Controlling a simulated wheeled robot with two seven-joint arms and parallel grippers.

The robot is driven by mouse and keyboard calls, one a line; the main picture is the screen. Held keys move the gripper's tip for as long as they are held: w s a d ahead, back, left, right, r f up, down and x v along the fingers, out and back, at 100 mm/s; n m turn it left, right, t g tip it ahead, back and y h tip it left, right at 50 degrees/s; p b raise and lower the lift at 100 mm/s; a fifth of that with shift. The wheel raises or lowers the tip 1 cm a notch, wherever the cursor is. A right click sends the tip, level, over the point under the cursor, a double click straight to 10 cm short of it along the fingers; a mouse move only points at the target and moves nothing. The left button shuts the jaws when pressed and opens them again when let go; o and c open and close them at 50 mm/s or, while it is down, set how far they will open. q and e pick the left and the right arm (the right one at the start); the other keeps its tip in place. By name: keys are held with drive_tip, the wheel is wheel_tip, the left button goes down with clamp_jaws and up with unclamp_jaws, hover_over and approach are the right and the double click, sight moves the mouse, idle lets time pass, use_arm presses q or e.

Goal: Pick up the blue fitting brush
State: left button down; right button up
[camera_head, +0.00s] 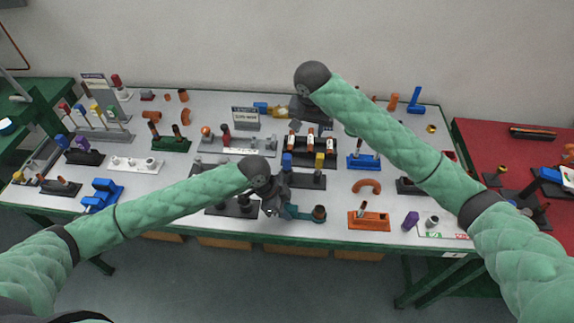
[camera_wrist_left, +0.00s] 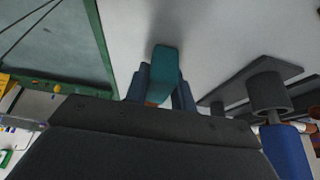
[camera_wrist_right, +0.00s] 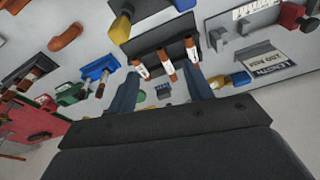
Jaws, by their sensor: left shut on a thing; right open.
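My left gripper (camera_head: 283,208) is low over the front middle of the table and shut on a teal-blue piece, which looks like the blue fitting brush (camera_head: 298,213). In the left wrist view the teal part of the brush (camera_wrist_left: 164,72) sits between both fingers, with a little orange near its base. A dark brownish round end (camera_head: 319,213) shows at its right in the head view. I cannot tell if it touches the table. My right gripper (camera_wrist_right: 160,90) is open and empty, high over the back middle of the table.
The grey table (camera_head: 335,200) is crowded with stands and parts. A black rack with red-brown tubes (camera_head: 309,146) is at the middle. An orange block (camera_head: 369,220) and an orange curved pipe (camera_head: 367,186) are to the right. A red table (camera_head: 500,150) adjoins on the right.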

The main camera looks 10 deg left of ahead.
drive_tip(key=n+g, duration=0.1)
drive_tip(key=n, duration=0.1)
hover_over(287, 162)
drive_tip(key=shift+w+d+f, duration=0.1)
drive_tip(key=shift+f, duration=0.1)
drive_tip(key=f, duration=0.4)
drive_tip(key=w+f, duration=0.1)
drive_tip(key=f, duration=0.7)
drive_tip(key=shift+w, duration=0.2)
drive_tip(key=shift+r, duration=0.1)
drive_tip(key=c, duration=0.9)
